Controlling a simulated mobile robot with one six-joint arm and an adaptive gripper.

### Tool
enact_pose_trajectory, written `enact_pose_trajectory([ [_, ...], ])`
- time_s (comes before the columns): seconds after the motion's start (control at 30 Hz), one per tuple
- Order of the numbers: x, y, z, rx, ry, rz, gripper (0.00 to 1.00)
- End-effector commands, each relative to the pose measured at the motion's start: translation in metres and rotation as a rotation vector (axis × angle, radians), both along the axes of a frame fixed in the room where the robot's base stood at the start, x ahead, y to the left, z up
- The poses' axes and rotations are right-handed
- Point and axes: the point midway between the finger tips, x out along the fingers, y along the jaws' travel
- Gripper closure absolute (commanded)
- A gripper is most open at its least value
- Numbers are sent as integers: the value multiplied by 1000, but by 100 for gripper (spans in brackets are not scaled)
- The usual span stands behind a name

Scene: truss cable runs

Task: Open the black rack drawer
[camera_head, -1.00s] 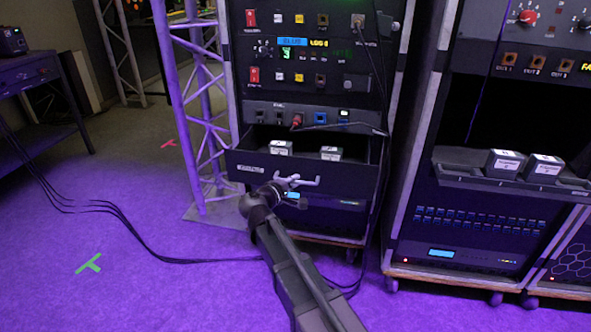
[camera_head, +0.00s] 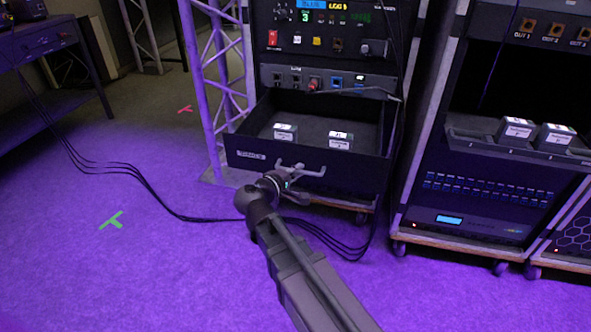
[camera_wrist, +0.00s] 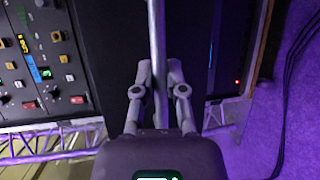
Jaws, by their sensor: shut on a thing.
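The black rack drawer (camera_head: 345,166) stands pulled out from the left rack in the head view, with its inside showing. Two small grey boxes with white labels, a left one (camera_head: 285,133) and a right one (camera_head: 340,142), sit in it. A light grey bar handle (camera_head: 318,173) is on its front. My gripper (camera_head: 283,179) is at the handle. In the wrist view my gripper (camera_wrist: 159,72) has its two fingers closed on either side of the handle bar (camera_wrist: 156,40), which runs up between them.
A purple-lit truss (camera_head: 212,90) stands just left of the rack. A second rack (camera_head: 480,190) with an open shelf stands at right. The floor in front is mostly clear.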

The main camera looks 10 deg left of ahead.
Motion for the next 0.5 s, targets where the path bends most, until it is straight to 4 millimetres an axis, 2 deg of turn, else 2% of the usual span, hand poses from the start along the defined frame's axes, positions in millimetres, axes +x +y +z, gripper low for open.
enact_pose_trajectory([
  [0.17,3,2,0,1,-2,8,100],
  [0.2,3,2,0,0,-2,7,73],
  [0.27,3,1,0,1,-1,6,55],
  [0.3,3,1,0,0,-1,5,49],
  [0.5,2,0,0,0,-1,2,49],
])
